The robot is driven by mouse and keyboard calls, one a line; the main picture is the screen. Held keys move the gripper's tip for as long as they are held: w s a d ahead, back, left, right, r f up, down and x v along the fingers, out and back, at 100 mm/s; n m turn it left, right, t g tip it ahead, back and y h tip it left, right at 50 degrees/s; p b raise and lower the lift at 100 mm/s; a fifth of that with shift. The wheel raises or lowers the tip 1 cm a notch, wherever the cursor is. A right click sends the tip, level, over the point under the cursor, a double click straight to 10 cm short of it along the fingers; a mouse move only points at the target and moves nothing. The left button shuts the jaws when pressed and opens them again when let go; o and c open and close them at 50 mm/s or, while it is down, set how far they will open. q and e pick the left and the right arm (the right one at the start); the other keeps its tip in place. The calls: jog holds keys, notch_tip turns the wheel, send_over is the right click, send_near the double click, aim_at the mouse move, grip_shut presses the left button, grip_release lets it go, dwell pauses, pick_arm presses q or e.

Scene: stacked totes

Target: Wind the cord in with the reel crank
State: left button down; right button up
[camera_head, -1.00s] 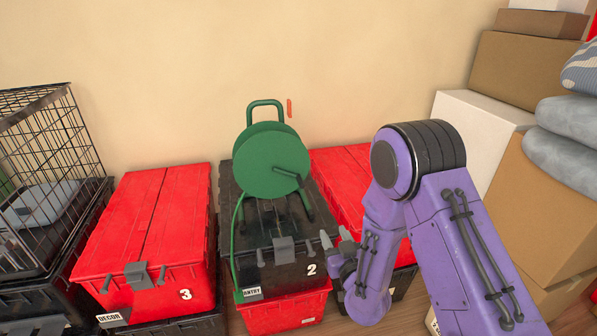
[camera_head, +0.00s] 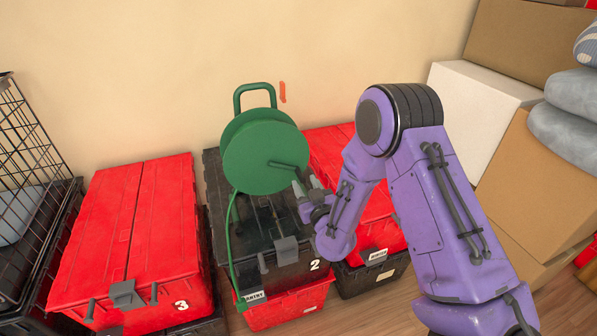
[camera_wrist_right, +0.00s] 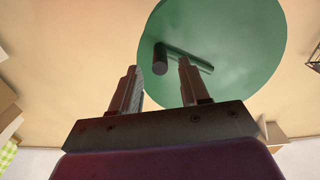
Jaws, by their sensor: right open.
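A green cord reel (camera_head: 252,150) stands on a black tote lid. Its grey crank (camera_head: 283,164) sticks out from the front disc and also shows in the right wrist view (camera_wrist_right: 188,57). The crank's round handle (camera_wrist_right: 160,60) appears between my fingertips in that view; I cannot tell the distance to it. The green cord (camera_head: 230,235) hangs from the reel's left side down the tote front. My right gripper (camera_head: 304,186) is open, just below right of the crank. It also shows in the wrist view (camera_wrist_right: 158,68). My left gripper is not in view.
Red totes stand left (camera_head: 120,235) and right (camera_head: 335,155). A wire crate (camera_head: 30,150) is at far left. Cardboard boxes (camera_head: 535,200) are stacked at right. A wall is close behind the reel.

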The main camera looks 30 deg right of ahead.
aim_at(299, 175)
jog(key=x, duration=0.5)
jog(key=shift+w, duration=0.3)
jog(key=shift+f, duration=0.1)
grip_shut()
